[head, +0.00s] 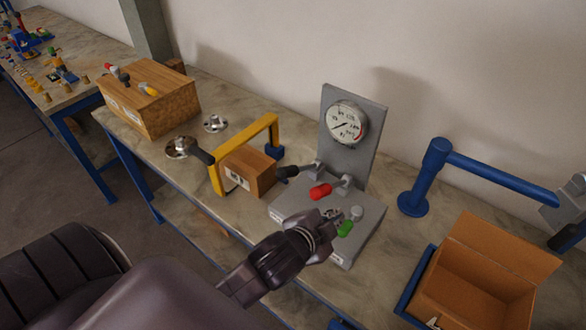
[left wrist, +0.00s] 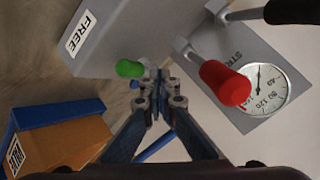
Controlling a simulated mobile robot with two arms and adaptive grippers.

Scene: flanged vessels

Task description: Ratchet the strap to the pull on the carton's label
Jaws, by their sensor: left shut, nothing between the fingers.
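My left gripper (head: 335,214) is shut and empty above the base of the gauge stand (head: 372,220). The green-tipped handle (head: 345,229) is just beside its fingertips; in the left wrist view the green tip (left wrist: 130,68) lies left of the shut fingers (left wrist: 158,85). Contact cannot be told. The red handle (head: 320,191) is behind the gripper and shows large in the left wrist view (left wrist: 225,83). The round gauge (head: 346,122) is on the upright panel. A small brown carton (head: 250,173) with a label stands under a yellow frame (head: 245,139). No strap is clearly visible.
An open brown carton (head: 480,270) stands in a blue tray at right. A blue post with an arm (head: 434,170) stands behind it. A large brown box (head: 150,103) and metal flanges (head: 215,123) are at left. Bare bench shows between stand and post.

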